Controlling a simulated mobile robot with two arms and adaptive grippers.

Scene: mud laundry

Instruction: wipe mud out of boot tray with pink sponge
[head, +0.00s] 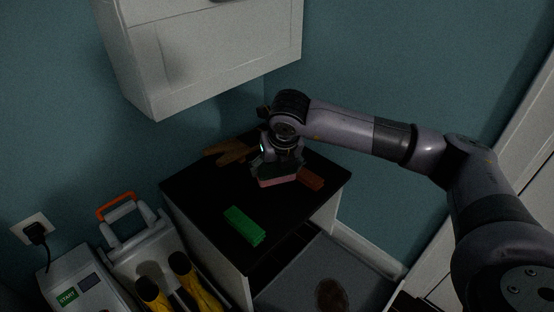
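The pink sponge (277,182) is on or just above the black top of the low cabinet, with a darker layer over its pink underside. My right gripper (278,168) points down right at it, its fingers around the sponge's upper part. Whether the fingers are closed on it is too dark and small to tell. The grey boot tray (350,262) lies low at the bottom of the view, right of the cabinet. A brown mud patch (331,295) is in it, cut by the picture's bottom edge. My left gripper is out of view.
On the cabinet top (205,195) lie a green block (244,226), a reddish-brown block (311,179) and a wooden item (228,151). A white wall cabinet (215,55) hangs above. A grey bucket-like cart (145,250) stands left. A white door is at right.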

